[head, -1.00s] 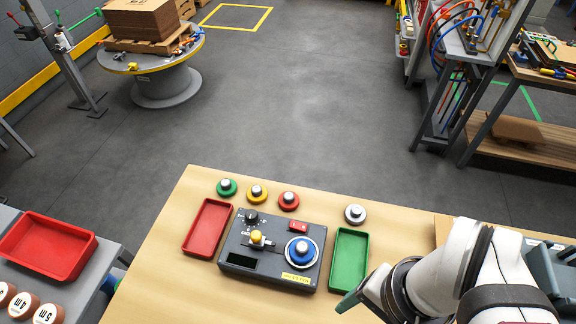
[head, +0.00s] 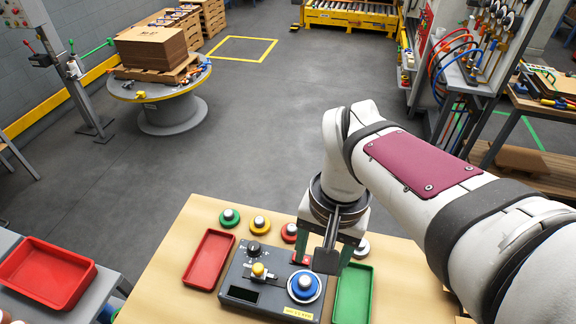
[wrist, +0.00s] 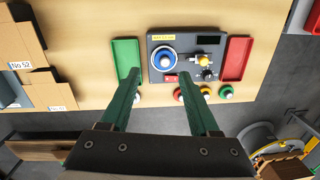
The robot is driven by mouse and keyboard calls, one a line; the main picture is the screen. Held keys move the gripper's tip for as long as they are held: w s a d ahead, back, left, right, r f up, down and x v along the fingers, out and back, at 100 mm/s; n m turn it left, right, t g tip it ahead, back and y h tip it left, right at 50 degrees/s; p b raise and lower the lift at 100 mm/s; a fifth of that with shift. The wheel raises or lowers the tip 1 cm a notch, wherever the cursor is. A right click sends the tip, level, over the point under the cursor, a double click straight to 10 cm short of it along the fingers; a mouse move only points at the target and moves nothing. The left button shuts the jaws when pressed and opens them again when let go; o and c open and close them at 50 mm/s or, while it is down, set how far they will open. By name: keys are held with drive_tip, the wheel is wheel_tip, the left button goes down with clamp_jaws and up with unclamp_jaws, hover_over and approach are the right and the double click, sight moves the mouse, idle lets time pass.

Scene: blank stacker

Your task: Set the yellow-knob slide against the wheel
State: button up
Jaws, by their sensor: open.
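A dark grey control box (head: 240,278) lies on the wooden table. Its slide with a yellow knob (head: 258,269) stands left of the blue wheel (head: 304,286), with a gap between them. In the wrist view, the yellow knob (wrist: 204,58) is right of the wheel (wrist: 163,62). My gripper (head: 326,258) is open and empty above the box's far right part, past the wheel. In the wrist view, its green fingers (wrist: 159,78) are spread wide, and no finger appears to touch the knob. My gripper partly hides the red switch.
A red tray (head: 198,280) flanks the box on the left, and a green tray (head: 353,298) on the right. Green (head: 229,218), yellow (head: 259,225), red (head: 289,233) and white (head: 361,247) buttons stand behind. A black dial (head: 253,249) sits near the knob. Cartons (wrist: 25,60) stand aside.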

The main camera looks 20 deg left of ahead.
sight(258, 267)
drive_tip(key=w+a+f+n, duration=0.2)
drive_tip(key=w+a+n, duration=0.15)
drive_tip(key=a, duration=0.95)
drive_tip(key=shift+m+h, duration=0.25)
drive_tip(key=shift+h, duration=0.05)
drive_tip(key=f, duration=1.5)
drive_tip(key=shift+w+d+f, duration=0.1)
drive_tip(key=shift+w+f, duration=0.15)
drive_tip(key=shift+w, duration=0.05)
clamp_jaws()
